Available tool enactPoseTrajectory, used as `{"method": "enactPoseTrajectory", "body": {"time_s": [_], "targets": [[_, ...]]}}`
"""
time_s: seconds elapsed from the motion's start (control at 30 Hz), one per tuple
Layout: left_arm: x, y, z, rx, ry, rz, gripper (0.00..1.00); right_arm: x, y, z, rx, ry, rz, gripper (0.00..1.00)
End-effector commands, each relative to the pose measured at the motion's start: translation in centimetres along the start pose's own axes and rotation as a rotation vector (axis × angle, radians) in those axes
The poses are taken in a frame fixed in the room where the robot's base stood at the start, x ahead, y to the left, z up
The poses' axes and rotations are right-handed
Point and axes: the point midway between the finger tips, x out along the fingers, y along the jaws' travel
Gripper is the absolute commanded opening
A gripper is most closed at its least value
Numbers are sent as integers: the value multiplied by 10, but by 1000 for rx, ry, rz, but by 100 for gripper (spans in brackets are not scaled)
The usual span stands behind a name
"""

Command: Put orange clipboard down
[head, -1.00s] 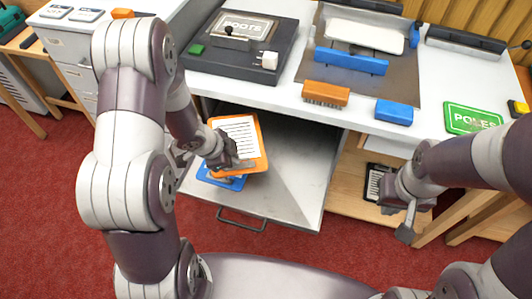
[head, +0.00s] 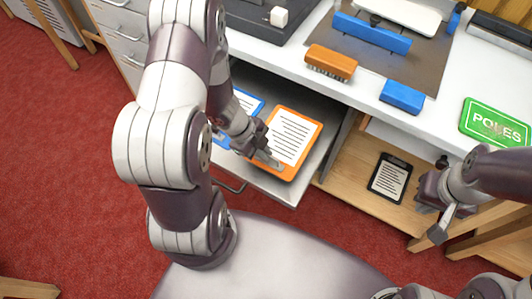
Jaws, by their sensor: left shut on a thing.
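The orange clipboard (head: 295,140) with a white lined sheet is in the open grey drawer (head: 320,158) under the bench. My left gripper (head: 268,157) is shut on its lower left edge. I cannot tell whether the clipboard touches the drawer floor. A blue clipboard (head: 243,104) with a white sheet lies to its left, partly hidden by my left arm. My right gripper (head: 440,212) is at the right, in front of the lower shelf, apart from the clipboards; whether its jaws are open is unclear.
A black clipboard (head: 391,178) lies on the wooden shelf (head: 345,180) right of the drawer. On the bench top (head: 350,84) are an orange brush (head: 331,62), a blue block (head: 402,96) and a green POLES sign (head: 497,122). The drawer's right part is bare.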

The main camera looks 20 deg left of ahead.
Motion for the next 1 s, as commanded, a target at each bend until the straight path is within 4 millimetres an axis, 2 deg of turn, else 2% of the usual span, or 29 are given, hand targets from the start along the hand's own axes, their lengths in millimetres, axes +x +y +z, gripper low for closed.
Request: {"method": "enactPoseTrajectory", "body": {"time_s": [0.1,0.2,0.5,0.6,0.87,0.93,1.0], "targets": [[21,5,8,-1,1,1,0,15,0,2,0,1,0,0],[34,7,14,0,0,-1,0,22,0,2,0,0,0,0],[34,7,14,0,0,0,0,20,0,2,0,1,0,0],[33,7,14,0,0,0,33,20,0,2,0,1,0,0],[33,7,14,0,0,0,33,20,0,2,0,1,0,0],[28,6,12,0,-1,-1,33,16,0,2,0,1,0,0],[15,5,11,-2,-1,-1,33,7,0,1,0,0,0,0]]}}
